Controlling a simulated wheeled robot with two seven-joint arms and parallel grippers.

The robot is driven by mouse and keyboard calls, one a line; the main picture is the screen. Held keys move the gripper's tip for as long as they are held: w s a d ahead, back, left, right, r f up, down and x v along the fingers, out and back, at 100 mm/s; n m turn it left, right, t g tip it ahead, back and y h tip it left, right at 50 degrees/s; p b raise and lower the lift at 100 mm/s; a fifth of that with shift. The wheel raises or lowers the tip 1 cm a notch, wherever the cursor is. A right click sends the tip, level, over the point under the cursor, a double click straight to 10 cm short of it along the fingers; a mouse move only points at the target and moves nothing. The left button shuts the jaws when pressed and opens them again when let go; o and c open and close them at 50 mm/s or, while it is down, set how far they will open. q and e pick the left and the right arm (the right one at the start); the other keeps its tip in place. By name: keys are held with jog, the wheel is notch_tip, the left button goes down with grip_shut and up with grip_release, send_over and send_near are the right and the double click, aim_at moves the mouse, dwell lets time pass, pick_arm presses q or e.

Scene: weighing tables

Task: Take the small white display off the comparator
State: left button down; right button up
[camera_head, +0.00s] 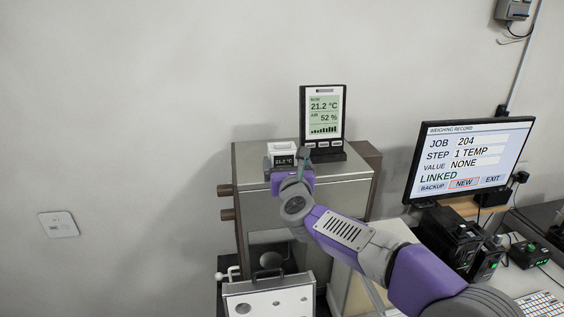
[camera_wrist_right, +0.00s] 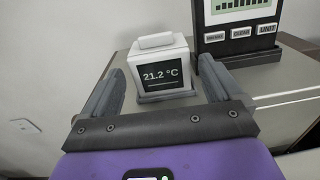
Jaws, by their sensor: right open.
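The small white display (camera_head: 283,148) stands upright on top of the grey metal comparator (camera_head: 347,170). Its dark screen reads 21.2 °C. In the right wrist view the display (camera_wrist_right: 160,52) has a raised white block on top and a thin dark base. My right gripper (camera_head: 286,162) is open and empty, on the near side of the display. In the wrist view its fingers (camera_wrist_right: 162,78) point toward the display, one to each side, with a gap on both sides. I cannot tell whether the tips reach alongside it. My left gripper is out of view.
A taller black-framed climate display (camera_head: 323,117) stands close to the right on the comparator, its foot near my right finger. A silver case (camera_head: 268,298) is below in front. A monitor (camera_head: 470,160) and black boxes (camera_head: 452,235) are at right.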

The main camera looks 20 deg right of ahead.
aim_at(281, 148)
jog(key=x, duration=0.2)
jog(key=shift+w+f, duration=0.1)
jog(key=shift+w, duration=0.3)
jog(key=p+x, duration=0.2)
jog(key=x, duration=0.3)
jog(key=shift+w+d, duration=0.2)
jog(key=shift+w, duration=0.1)
jog(key=shift+c, duration=0.3)
jog(key=c, duration=0.7)
jog(key=shift+c, duration=0.4)
jog(key=shift+r, duration=0.2)
